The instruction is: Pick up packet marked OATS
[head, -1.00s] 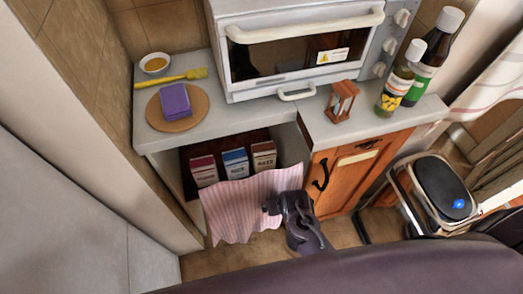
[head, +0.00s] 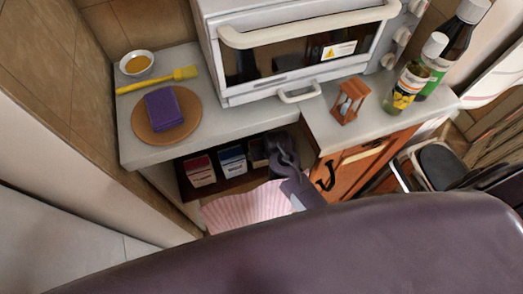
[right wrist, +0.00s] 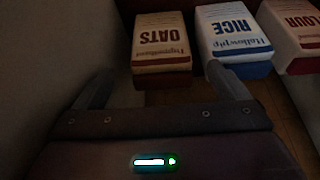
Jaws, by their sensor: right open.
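The packet marked OATS (right wrist: 162,40), white above a brown base, stands in the right wrist view, its lettering upside down. In the head view the brown and white packet (head: 257,151) at the right of the row is partly hidden by my right gripper (head: 277,148). In the right wrist view my right gripper (right wrist: 160,74) is open, its fingers spread either side of the packet's near end, with nothing held. Whether the fingers overlap the packet is hard to tell. My left gripper is not in view.
The blue RICE packet (right wrist: 233,35) stands close beside the OATS, with the red FLOUR packet (right wrist: 294,38) beyond. A pink striped cloth (head: 245,206) hangs below the shelf opening. The counter (head: 205,133) overhangs the packets; an orange cabinet door (head: 350,168) is at the right.

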